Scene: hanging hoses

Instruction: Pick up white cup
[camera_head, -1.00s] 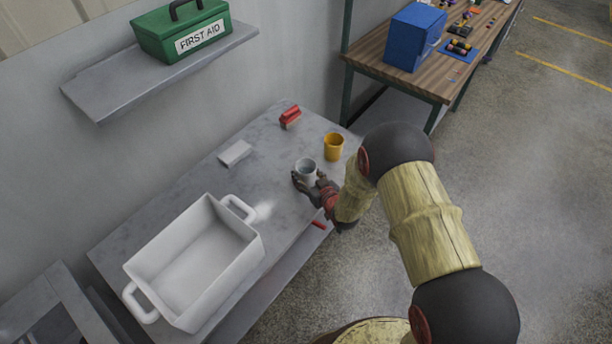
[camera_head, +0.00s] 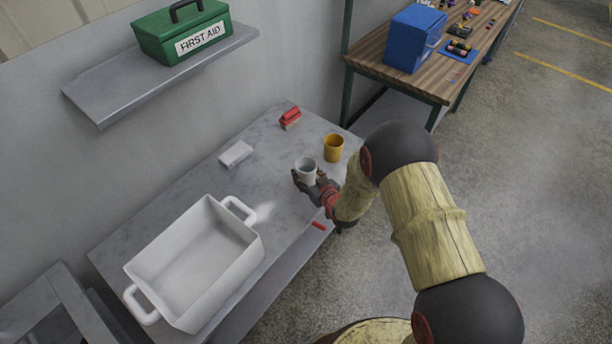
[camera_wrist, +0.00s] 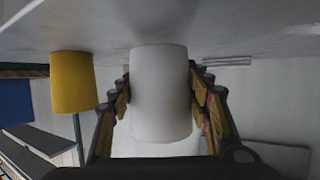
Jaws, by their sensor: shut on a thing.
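The white cup (camera_head: 306,168) is upright at the right part of the grey table, near its front edge. My gripper (camera_head: 307,184) is shut on it, with a finger on each side. In the wrist view the white cup (camera_wrist: 161,95) fills the space between the two fingers of my gripper (camera_wrist: 160,97), and the picture there is upside down. I cannot tell whether the cup's base touches the table.
A yellow cup (camera_head: 333,147) stands close to the right of the white cup. A large white handled bin (camera_head: 250,246) is at the table's front left. A white block (camera_head: 236,154) and a red object (camera_head: 290,118) lie farther back. A shelf (camera_head: 100,98) hangs above.

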